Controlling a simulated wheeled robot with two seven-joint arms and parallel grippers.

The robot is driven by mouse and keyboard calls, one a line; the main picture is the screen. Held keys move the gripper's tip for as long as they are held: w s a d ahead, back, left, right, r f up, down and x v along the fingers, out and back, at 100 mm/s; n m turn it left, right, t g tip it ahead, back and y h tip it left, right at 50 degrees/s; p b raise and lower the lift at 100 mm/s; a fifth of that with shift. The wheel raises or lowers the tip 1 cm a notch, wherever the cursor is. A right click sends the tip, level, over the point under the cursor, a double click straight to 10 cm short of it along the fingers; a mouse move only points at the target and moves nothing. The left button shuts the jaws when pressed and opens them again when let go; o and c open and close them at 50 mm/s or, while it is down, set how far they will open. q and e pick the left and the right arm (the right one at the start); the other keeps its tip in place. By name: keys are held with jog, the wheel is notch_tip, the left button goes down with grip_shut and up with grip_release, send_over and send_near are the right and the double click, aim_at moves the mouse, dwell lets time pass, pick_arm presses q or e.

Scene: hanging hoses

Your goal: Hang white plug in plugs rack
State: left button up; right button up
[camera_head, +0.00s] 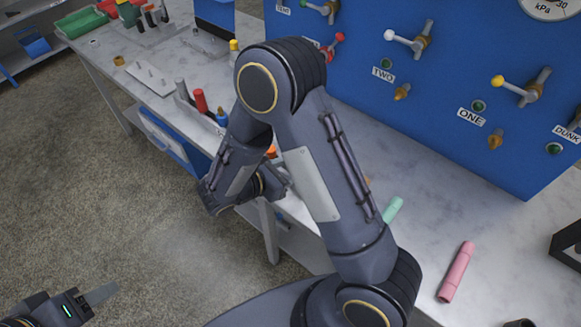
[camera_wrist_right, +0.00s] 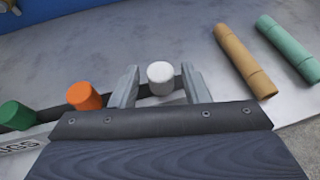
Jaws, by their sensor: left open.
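In the right wrist view, the white plug (camera_wrist_right: 160,78) stands upright at a dark strip along the table edge. My right gripper (camera_wrist_right: 160,95) is open, its two fingers on either side of the white plug with gaps showing. The dark strip (camera_wrist_right: 54,108) also runs past an orange plug (camera_wrist_right: 84,96) and a green plug (camera_wrist_right: 16,115); I cannot tell whether it is the plugs rack. In the head view my right arm hides the white plug and right gripper. My left gripper (camera_head: 101,294) is open at the lower left, over the floor, away from the table.
A tan hose piece (camera_wrist_right: 245,58) and a green one (camera_wrist_right: 288,48) lie right of the right gripper. A pink hose piece (camera_head: 457,272) lies on the table. A blue valve panel (camera_head: 440,80) stands behind.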

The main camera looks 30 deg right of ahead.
jog(key=shift+o, duration=0.5)
jog(key=b+v, duration=0.1)
jog(key=v, duration=0.7)
jog(key=shift+d, duration=0.1)
jog(key=s+d+r+m+g+y, duration=0.3)
jog(key=s+d+m+g+y, duration=0.2)
jog(key=s+d+m+y, duration=0.3)
jog(key=s+a+r+m+t+y, duration=0.3)
jog(key=s+r+m+t+y, duration=0.3)
jog(key=m, duration=0.8)
jog(key=s+t+y, duration=0.1)
jog(key=t+y, duration=0.1)
jog(key=y, duration=0.1)
jog(key=shift+r, duration=0.2)
